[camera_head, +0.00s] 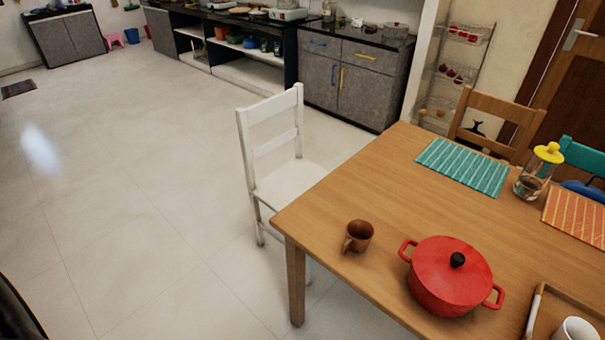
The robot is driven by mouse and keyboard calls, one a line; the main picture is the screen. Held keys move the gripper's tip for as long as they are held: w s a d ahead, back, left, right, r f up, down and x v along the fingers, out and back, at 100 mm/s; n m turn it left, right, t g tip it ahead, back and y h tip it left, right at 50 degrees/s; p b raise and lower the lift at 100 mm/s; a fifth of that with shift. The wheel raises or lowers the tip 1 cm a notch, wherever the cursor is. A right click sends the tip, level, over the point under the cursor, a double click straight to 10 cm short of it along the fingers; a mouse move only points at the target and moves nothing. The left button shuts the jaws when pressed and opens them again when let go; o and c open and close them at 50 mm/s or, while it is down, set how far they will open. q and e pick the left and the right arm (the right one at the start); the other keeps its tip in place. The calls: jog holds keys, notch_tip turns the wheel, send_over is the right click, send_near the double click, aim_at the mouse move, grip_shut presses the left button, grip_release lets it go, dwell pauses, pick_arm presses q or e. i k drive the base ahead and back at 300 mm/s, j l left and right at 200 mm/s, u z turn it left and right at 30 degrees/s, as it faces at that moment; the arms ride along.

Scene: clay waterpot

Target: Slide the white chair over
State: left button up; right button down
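The white chair (291,180) stands upright on the tiled floor at the left side of the wooden table (378,207). Its slatted backrest faces left, away from the table. The front of its seat is partly hidden by the table corner. Neither of my grippers shows in the head view, and nothing is seen touching the chair. A dark curved shape is cut off at the lower left edge; I cannot tell what it is.
On the table are a brown clay cup (358,236), a red pot (449,276), a teal mat (464,167) and a yellow-lidded jar (538,172). A wooden chair (498,120) stands behind it. Grey cabinets (352,78) line the back. The floor (130,190) left of the chair is clear.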

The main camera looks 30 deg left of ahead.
aim_at(281, 187)
jog(key=i+j+u, duration=0.2)
jog(key=j+u, duration=0.2)
jog(key=j, duration=0.25)
jog(key=i+j+u, duration=0.4)
jog(key=j, duration=0.2)
jog(key=i+j+u, duration=0.8)
jog(key=i+j, duration=0.2)
jog(key=i, duration=0.5)
jog(key=i+j, duration=0.15)
jog(key=i, duration=0.6)
jog(key=i+z, duration=0.35)
jog(key=z, duration=0.15)
jog(key=i+j+z, duration=0.1)
jog(key=i+z, duration=0.35)
jog(key=i+j+z, duration=0.2)
jog(key=z, duration=0.3)
jog(key=i+z, duration=0.1)
jog(key=z, duration=0.35)
jog(key=i+z, duration=0.15)
jog(key=z, duration=0.25)
jog(key=i+z, duration=0.1)
jog(key=z, duration=0.35)
jog(key=i+j+z, duration=0.1)
jog(key=z, duration=0.3)
jog(key=i+j+z, duration=0.15)
jog(key=z, duration=0.25)
jog(key=i+j+z, duration=0.2)
jog(key=z, duration=0.2)
jog(key=i+j, duration=0.05)
jog(key=i, duration=0.05)
